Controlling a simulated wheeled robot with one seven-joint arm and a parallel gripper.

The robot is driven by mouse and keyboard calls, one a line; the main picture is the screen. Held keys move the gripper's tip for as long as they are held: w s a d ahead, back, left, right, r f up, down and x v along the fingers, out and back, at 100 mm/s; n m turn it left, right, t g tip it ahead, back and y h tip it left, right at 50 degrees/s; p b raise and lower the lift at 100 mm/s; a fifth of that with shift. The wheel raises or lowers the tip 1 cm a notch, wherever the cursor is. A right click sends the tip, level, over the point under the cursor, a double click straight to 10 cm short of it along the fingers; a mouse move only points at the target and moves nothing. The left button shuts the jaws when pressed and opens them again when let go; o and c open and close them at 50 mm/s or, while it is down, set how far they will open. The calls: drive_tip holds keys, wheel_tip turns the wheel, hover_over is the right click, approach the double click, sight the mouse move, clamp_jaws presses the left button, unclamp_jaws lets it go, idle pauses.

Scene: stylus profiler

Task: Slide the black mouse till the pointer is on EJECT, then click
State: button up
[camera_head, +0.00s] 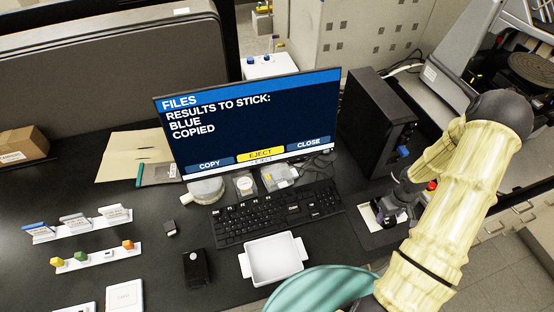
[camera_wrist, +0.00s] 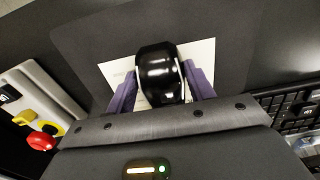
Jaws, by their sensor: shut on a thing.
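The black mouse (camera_wrist: 158,72) sits on a white sheet (camera_wrist: 112,69) on a dark mat in the wrist view. My gripper (camera_wrist: 160,88) has its purple fingers on both sides of the mouse, shut on it. In the head view my gripper (camera_head: 389,212) is low over the white sheet right of the keyboard, and mostly hides the mouse. The monitor (camera_head: 255,115) reads FILES, RESULTS TO STICK: BLUE COPIED. Its EJECT button (camera_head: 261,154) is yellow, between the blue COPY button (camera_head: 209,165) and CLOSE button (camera_head: 308,143). I cannot make out a separate pointer.
The keyboard (camera_head: 278,212) lies left of the mouse mat. A black computer tower (camera_head: 375,130) stands behind. A red button (camera_wrist: 41,141) is on a panel left in the wrist view. A white tray (camera_head: 273,260) and a black handheld object (camera_head: 196,268) lie in front.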

drive_tip(key=o, duration=1.1)
drive_tip(key=shift+r, duration=0.1)
drive_tip(key=shift+c, duration=0.6)
wheel_tip(320, 180, up, 7)
drive_tip(key=p, duration=0.6)
wheel_tip(320, 180, up, 17)
drive_tip(key=b, duration=0.2)
drive_tip(key=shift+r, duration=0.1)
